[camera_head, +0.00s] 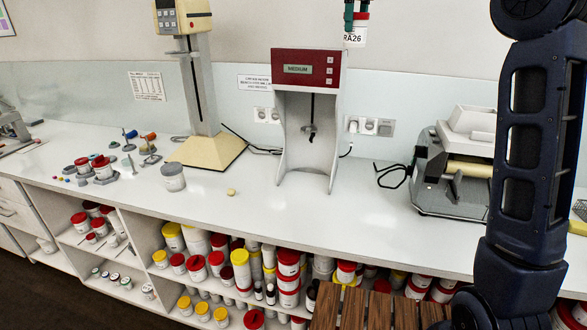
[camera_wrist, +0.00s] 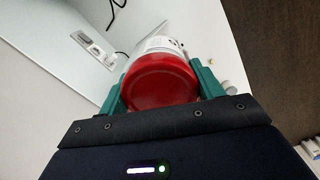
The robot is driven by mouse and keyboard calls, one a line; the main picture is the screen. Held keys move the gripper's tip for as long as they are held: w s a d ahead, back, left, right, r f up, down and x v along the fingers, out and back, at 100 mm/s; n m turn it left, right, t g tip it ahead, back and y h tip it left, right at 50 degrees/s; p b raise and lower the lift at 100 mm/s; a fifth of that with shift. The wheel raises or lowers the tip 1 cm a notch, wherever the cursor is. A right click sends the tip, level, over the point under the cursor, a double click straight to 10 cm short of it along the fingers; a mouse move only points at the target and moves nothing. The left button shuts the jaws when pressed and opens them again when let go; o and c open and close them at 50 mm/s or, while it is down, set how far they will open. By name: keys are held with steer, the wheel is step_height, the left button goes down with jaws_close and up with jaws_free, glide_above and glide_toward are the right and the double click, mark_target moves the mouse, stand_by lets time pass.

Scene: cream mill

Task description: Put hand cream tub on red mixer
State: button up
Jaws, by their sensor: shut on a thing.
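My gripper (camera_head: 357,14) is shut on the hand cream tub (camera_head: 356,35), a white tub with a red lid and a label reading RA26. It is at the top edge of the head view, above the right end of the red mixer's head. In the wrist view, the red lid of the tub (camera_wrist: 160,82) sits between the two green fingers of my gripper (camera_wrist: 160,85). The red mixer (camera_head: 294,58) has a red head with a MEDIUM display, grey side walls and a stirring shaft. It stands upright on the white bench. Tub and mixer look apart, but depth is unclear.
A roller mill (camera_head: 462,160) stands to the right. Shelves below the bench (camera_head: 350,215) hold many tubs. The bench front is mostly clear. Wall sockets (camera_head: 370,127) are behind.

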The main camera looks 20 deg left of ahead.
steer(key=s+a+n, duration=0.5)
steer(key=s+a, duration=0.4)
steer(key=a, duration=0.1)
steer(key=s+a+f+n, duration=0.1)
steer(key=f+n, duration=0.4)
steer(key=f, duration=1.3)
steer(key=s+a+f+n, duration=0.2)
steer(key=f+n, duration=0.3)
steer(key=f, duration=1.3)
steer(key=s+a+f+n, duration=0.2)
steer(key=f+n, duration=0.3)
steer(key=f, duration=1.3)
steer(key=shift+a+n, duration=0.3)
steer(key=shift+a, duration=0.3)
steer(key=o, duration=1.1)
steer(key=shift+f, duration=0.1)
